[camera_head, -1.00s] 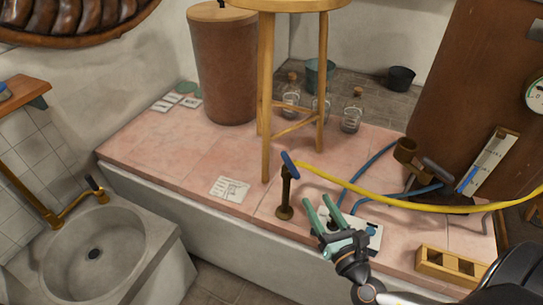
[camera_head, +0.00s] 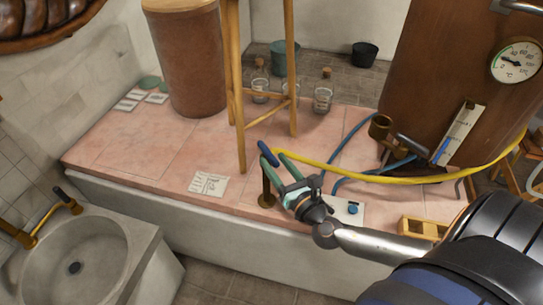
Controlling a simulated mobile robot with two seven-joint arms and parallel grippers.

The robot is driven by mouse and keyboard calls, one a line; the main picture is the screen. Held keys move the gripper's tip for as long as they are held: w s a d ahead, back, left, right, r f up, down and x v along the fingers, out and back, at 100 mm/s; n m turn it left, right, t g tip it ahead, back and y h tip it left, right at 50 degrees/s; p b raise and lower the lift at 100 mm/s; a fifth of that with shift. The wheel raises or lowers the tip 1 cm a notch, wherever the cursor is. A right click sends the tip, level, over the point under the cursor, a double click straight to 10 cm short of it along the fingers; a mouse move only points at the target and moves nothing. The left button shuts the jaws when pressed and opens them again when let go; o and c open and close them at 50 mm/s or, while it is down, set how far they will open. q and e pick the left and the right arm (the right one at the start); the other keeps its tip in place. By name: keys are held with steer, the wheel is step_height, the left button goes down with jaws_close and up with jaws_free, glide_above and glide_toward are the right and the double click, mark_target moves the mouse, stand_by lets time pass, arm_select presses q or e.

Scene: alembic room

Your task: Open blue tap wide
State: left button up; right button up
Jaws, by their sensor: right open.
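The blue tap has a blue lever handle (camera_head: 267,151) on top of a thin brass post (camera_head: 266,192), which stands on the pink tiled ledge near its front edge. My right gripper (camera_head: 272,158) has two green fingers spread apart. Its fingertips are at the blue handle, one on each side of the post's upper part in the picture. I cannot tell whether they touch the handle. The fingers hide part of the post. My left gripper is out of view.
A yellow hose (camera_head: 370,176) runs just behind the tap handle towards the brown tank (camera_head: 440,75). A wooden stool (camera_head: 236,110) stands left of the tap. A white card with a blue knob (camera_head: 352,208) lies to the right. A stone basin (camera_head: 125,240) is at lower left.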

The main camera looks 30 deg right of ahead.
mark_target(268, 155)
steer(key=shift+w, duration=1.2)
jaws_close()
steer(key=shift+d, duration=0.1)
